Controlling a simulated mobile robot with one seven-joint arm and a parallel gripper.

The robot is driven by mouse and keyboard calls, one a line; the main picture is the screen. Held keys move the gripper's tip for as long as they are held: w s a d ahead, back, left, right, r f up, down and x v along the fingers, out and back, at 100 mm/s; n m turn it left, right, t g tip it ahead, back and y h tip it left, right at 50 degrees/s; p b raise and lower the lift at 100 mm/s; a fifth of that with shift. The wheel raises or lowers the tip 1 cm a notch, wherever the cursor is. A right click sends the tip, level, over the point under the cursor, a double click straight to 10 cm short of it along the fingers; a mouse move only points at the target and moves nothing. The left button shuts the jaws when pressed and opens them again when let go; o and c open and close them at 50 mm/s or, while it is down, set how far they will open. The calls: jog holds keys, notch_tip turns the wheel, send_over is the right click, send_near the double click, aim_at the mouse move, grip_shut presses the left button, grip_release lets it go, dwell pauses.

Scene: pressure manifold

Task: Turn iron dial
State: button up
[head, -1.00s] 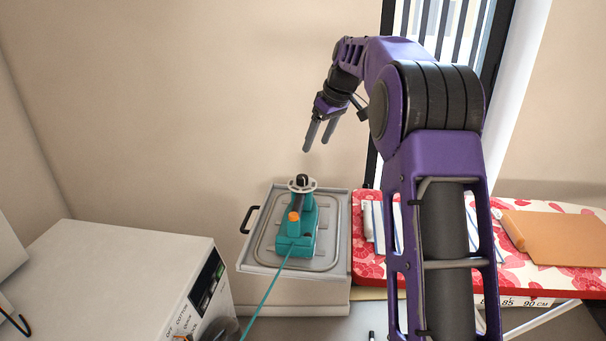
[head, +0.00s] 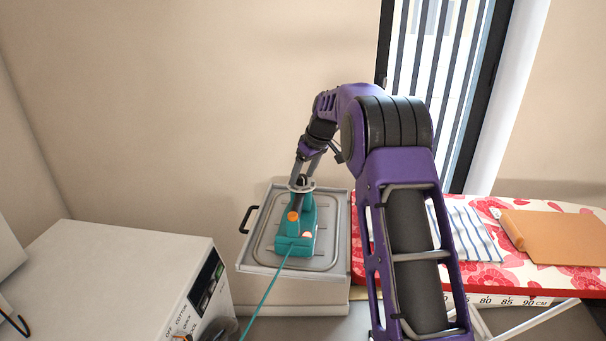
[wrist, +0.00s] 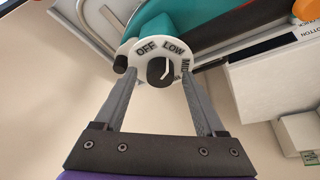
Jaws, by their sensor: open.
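The teal iron (head: 296,246) sits on a grey tray-like lid, with its dial end toward the back. The dial is a black knob (wrist: 158,71) with a white pointer line, inside a white ring (wrist: 146,50) marked OFF and LOW, plus a partly hidden third label. The pointer appears to lie toward LOW. My gripper (wrist: 158,78) is open, with one finger on each side of the knob; contact cannot be told. In the head view my gripper (head: 303,172) is just above the dial, and its fingertips partly overlap it.
A white appliance (head: 120,275) stands at the left. A grey box with a black handle (head: 249,219) carries the iron. The iron's teal cord (head: 268,293) runs forward.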

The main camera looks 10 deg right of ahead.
grip_shut()
jog(key=shift+m, duration=0.5)
jog(key=m+h, duration=0.1)
jog(key=m, duration=0.1)
jog(key=m+h, duration=0.1)
jog(key=m, duration=0.1)
jog(key=shift+a+m+t, duration=0.2)
jog(key=shift+m+t, duration=0.1)
jog(key=shift+t, duration=0.1)
jog(key=m+h, duration=0.2)
jog(key=m, duration=0.4)
jog(key=shift+a+m+h, duration=0.1)
jog(key=shift+m+h, duration=0.2)
grip_release()
